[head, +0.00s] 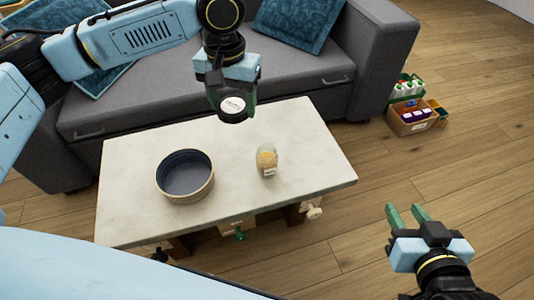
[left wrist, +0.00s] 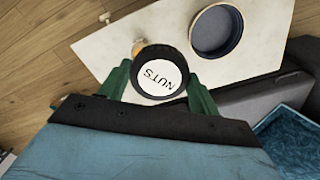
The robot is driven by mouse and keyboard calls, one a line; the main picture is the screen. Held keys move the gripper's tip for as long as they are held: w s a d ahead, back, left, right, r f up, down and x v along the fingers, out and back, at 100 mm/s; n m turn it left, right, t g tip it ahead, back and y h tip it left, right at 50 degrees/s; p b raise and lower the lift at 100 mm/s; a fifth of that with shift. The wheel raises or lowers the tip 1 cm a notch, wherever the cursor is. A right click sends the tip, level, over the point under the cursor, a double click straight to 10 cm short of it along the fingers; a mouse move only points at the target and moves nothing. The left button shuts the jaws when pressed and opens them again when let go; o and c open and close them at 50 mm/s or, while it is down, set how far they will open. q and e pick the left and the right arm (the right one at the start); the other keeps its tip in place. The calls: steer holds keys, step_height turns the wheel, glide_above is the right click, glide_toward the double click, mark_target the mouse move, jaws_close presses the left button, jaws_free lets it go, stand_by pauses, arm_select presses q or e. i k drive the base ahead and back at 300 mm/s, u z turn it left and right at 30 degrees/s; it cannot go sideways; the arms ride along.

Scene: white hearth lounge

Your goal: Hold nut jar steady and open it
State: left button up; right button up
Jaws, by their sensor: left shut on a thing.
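The nut jar (head: 267,162) is a small clear jar with tan contents and a pale label, standing upright and open on the white table (head: 318,158). My left gripper (head: 233,100) is shut on the jar's black lid (head: 234,115), holding it in the air above the table, up and left of the jar in the head view. In the left wrist view the lid (left wrist: 160,77) shows a white disc reading NUTS, between the green fingers; the jar (left wrist: 137,47) is partly hidden behind it. My right gripper (head: 408,213) is open and empty, right of the table.
A round bowl (head: 187,192) with a dark inside stands on the table's left half. A grey sofa (head: 300,82) with blue cushions is behind the table. A box of bottles (head: 412,117) sits on the floor at right. The table's right end is clear.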

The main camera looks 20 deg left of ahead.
mark_target(266, 156)
steer(key=z, duration=1.65)
steer(key=k, duration=0.7)
steer(key=u, duration=1.1)
steer(key=i, duration=0.5)
steer(key=u, duration=0.05)
